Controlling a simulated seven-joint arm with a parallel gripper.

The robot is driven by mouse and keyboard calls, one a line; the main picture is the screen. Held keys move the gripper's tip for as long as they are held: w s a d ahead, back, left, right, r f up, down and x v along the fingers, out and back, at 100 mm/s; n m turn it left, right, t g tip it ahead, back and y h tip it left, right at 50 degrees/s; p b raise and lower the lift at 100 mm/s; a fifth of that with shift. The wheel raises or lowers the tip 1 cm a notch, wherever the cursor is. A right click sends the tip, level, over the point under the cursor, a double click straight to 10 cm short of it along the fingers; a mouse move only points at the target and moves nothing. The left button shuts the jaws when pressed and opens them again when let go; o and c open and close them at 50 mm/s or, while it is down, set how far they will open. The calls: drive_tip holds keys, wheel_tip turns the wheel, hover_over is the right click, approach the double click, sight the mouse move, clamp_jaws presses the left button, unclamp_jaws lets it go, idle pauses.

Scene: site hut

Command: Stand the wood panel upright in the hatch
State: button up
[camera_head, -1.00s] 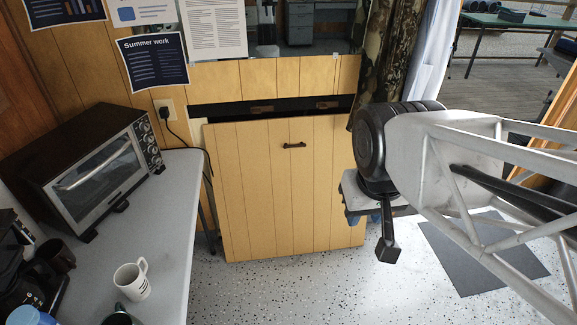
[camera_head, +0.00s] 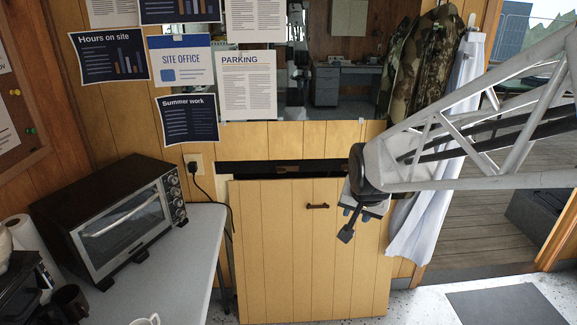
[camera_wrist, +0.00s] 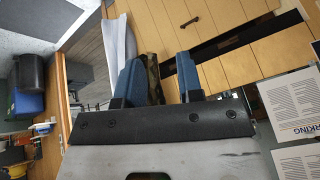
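The wood panel (camera_head: 290,250) is tan with vertical grooves and a small dark handle (camera_head: 317,206) near its top. It stands on edge against the matching wall, its top edge below the top of the hatch. The hatch (camera_head: 236,168) shows as a dark slot above the panel; the rest of it is hidden. In the wrist view the panel (camera_wrist: 215,15) and its handle are at the top. My gripper (camera_head: 360,208) is in front of the panel's upper right part, not on the handle. In the wrist view its blue fingers (camera_wrist: 157,62) are apart with nothing held between them.
A grey table (camera_head: 185,275) with a toaster oven (camera_head: 120,220) and a mug (camera_head: 146,320) stands at left, close to the panel's left edge. A plug and cord hang by the socket (camera_head: 194,163). A white coat (camera_head: 440,160) hangs right of the panel. Speckled floor lies below.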

drive_tip(key=w+f+m+t, duration=0.2)
drive_tip(key=w+f, duration=0.3)
drive_tip(key=w, duration=0.5)
drive_tip(key=w+f+m+t, duration=0.1)
drive_tip(key=w+f+m, duration=0.25)
drive_tip(key=w, duration=0.65)
drive_tip(key=w+f+m+t, duration=0.1)
drive_tip(key=w+f+t, duration=0.1)
drive_tip(key=w+f, duration=0.6)
drive_tip(key=m+t, duration=0.4)
drive_tip(key=m, duration=0.3)
approach(318, 207)
drive_tip(key=shift+v, duration=1.1)
drive_tip(key=shift+d+f, duration=0.15)
drive_tip(key=shift+f, duration=0.05)
drive_tip(key=shift+w, duration=0.1)
drive_tip(key=shift+x, duration=6.3)
drive_tip(key=shift+w+r, duration=0.1)
drive_tip(key=shift+r, duration=0.05)
